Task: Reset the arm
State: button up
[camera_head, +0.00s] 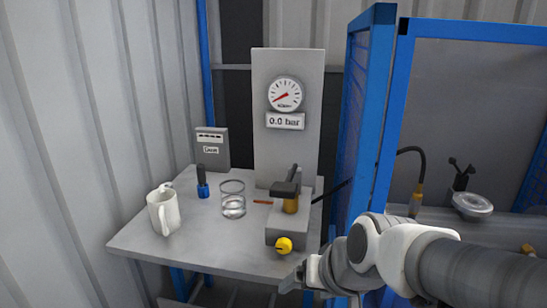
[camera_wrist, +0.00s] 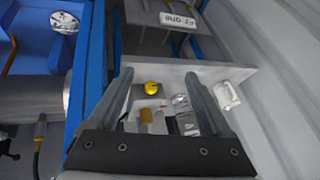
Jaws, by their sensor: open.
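My arm comes in from the lower right in the head view. My gripper (camera_head: 306,274) is near the front right corner of the grey table (camera_head: 140,238), by the yellow knob (camera_head: 284,245). In the wrist view, both fingers of my gripper (camera_wrist: 159,74) stand apart with nothing held between them. The yellow knob (camera_wrist: 153,88) and a clear glass (camera_wrist: 182,108) show beyond and between the fingers. How far the fingertips are from the table is hard to tell.
A white mug (camera_head: 164,210), a glass (camera_head: 232,200) and a blue-based tool (camera_head: 203,184) stand on the table. A gauge panel (camera_head: 288,145) reading 0.0 bar rises behind. A blue-framed partition (camera_head: 367,120) stands close to my arm. Corrugated wall (camera_head: 70,120) bounds the left.

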jog(key=s+d+r+h+p, duration=0.1)
jog(key=s+d+r+h, duration=0.2)
jog(key=s+d+r, duration=0.4)
notch_tip(320, 180, up, 12)
jog(key=d+p, duration=0.1)
jog(key=p, duration=1.2)
jog(key=shift+s+f, duration=0.15)
jog(key=shift+s, duration=0.15)
